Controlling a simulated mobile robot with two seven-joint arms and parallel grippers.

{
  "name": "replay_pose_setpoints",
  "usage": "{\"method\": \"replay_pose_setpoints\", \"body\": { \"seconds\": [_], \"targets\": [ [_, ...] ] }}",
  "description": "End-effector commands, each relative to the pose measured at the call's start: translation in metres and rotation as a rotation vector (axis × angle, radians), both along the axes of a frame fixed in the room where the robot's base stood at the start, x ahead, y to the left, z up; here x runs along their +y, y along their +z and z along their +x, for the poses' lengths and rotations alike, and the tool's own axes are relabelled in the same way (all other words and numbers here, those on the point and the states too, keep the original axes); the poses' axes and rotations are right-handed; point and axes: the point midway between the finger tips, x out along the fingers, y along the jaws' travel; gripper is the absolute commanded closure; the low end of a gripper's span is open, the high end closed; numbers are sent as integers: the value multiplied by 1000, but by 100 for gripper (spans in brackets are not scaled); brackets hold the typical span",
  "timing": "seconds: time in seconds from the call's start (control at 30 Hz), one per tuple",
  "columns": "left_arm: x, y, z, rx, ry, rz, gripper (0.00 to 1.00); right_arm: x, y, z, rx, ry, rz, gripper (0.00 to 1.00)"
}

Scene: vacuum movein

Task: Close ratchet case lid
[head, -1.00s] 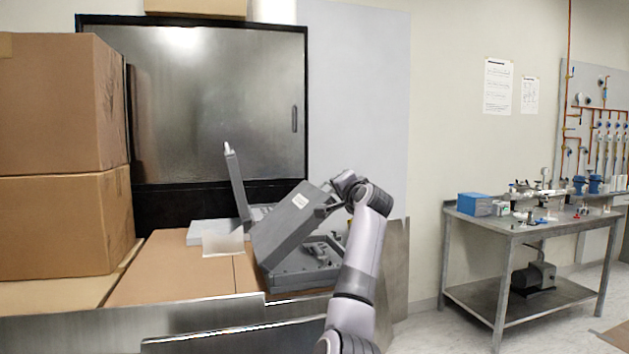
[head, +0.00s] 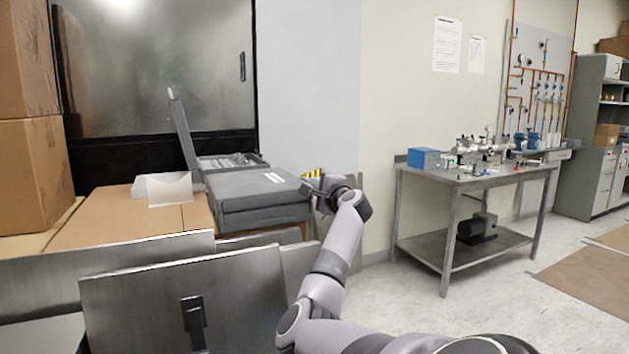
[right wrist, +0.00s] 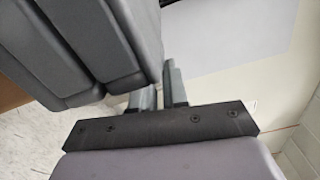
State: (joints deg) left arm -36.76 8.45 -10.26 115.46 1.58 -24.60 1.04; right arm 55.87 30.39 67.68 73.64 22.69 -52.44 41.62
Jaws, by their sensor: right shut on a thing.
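A dark grey case (head: 258,197) with a white label on its lid (head: 262,181) lies on the cardboard box. Its lid lies flat over its base, with a dark seam between them; I cannot tell whether it is fully seated. My right gripper (head: 308,187) is at the case's right edge, shut on the lid. In the right wrist view the two fingers (right wrist: 160,88) are by the edge of the case (right wrist: 85,45), and what lies between them is mostly hidden. My left gripper is not in view.
Behind it, a second grey case (head: 228,161) stands open with its lid upright (head: 183,135). Metal panels (head: 185,305) stand in front. A steel table (head: 470,180) is at right, with clear floor before it.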

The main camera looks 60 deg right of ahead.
Motion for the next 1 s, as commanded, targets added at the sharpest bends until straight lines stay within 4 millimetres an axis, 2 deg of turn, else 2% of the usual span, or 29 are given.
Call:
{"method": "replay_pose_setpoints", "body": {
  "seconds": [0.53,0.57,0.6,0.63,1.0],
  "targets": [
    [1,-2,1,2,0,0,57,0,-8,0,-16,0,24,100],
    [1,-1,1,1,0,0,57,0,-8,0,-16,1,25,80],
    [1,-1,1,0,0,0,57,0,-8,0,-15,1,24,67],
    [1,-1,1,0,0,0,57,0,-8,0,-15,2,24,63],
    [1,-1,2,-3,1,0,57,1,-7,-2,-15,0,19,63]
  ]
}}
